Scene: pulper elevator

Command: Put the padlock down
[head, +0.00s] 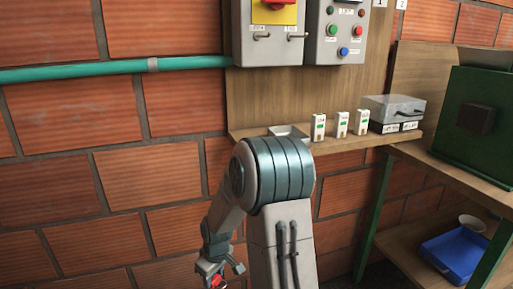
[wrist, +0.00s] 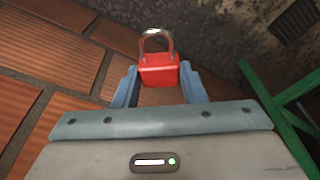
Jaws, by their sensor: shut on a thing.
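The padlock (wrist: 159,76) is red with a silver shackle. In the wrist view my gripper (wrist: 159,84) is shut on its red body, with a finger on each side and the shackle pointing away from the palm. In the head view my gripper (head: 221,271) hangs low, in front of the brick wall and below the shelf. A small red part of the padlock (head: 216,281) shows there near the bottom edge. The padlock is held in the air, with no surface visible touching it.
A wooden shelf (head: 345,143) holds several white breakers (head: 341,124) and a grey box (head: 394,108). Control boxes (head: 335,30) hang above it. At right, a bench with a green machine (head: 480,118) has a blue tray (head: 456,252) and a small bowl (head: 472,223) on its lower shelf.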

